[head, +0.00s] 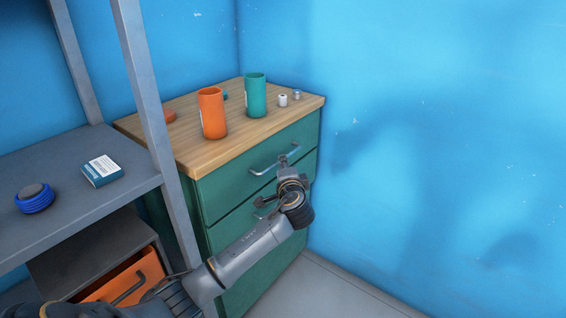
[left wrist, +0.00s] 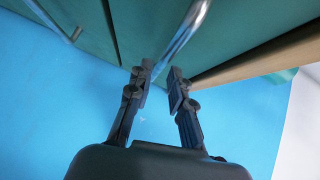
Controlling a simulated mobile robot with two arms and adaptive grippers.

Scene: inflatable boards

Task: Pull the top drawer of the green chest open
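The green chest (head: 215,193) stands in the corner with a light wooden top. Its top drawer (head: 225,183) looks shut, its front flush with the drawer below. The drawer's silver bar handle (head: 262,170) also shows in the left wrist view (left wrist: 187,30). My left gripper (head: 285,163) is at the right part of this handle. In the left wrist view the two fingers of my left gripper (left wrist: 159,84) are apart, with the handle's end between or just beyond their tips; contact cannot be told. My right gripper is out of view.
An orange cup (head: 212,113), a green cup (head: 256,95) and small items stand on the chest top. A grey shelf unit (head: 75,200) stands at the left, with a blue box (head: 102,170) and an orange drawer (head: 125,285). A blue wall (head: 440,130) rises close on the right.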

